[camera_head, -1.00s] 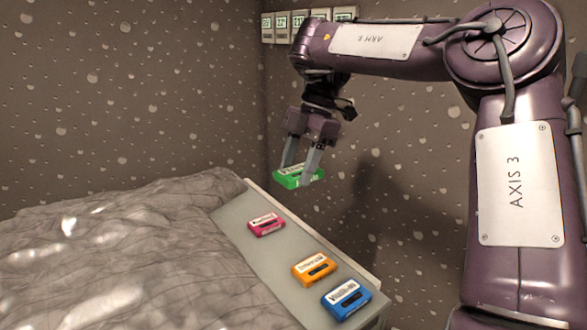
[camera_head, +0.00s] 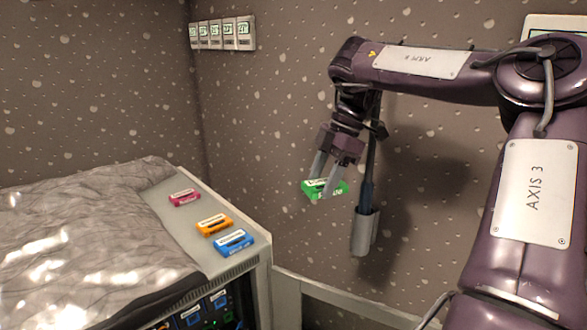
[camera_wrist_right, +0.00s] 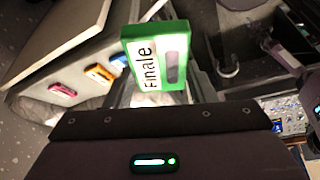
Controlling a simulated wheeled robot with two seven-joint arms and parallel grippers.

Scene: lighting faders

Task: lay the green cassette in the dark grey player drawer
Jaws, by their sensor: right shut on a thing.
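The green cassette (camera_head: 324,189) is held in the air by my right gripper (camera_head: 319,186), clear of the cabinet and in front of the patterned wall. In the right wrist view the cassette (camera_wrist_right: 158,58) shows its white label reading "Finale". The gripper's fingers are shut on it; the wrist housing covers the lower part of that view.
Pink (camera_head: 184,198), orange (camera_head: 214,225) and blue (camera_head: 234,242) cassettes lie on the grey cabinet top (camera_head: 170,225), beside a crumpled cover (camera_head: 80,230). A grey holder (camera_head: 364,234) with a dark rod is on the wall behind the gripper. Small display panels (camera_head: 222,33) hang at the back.

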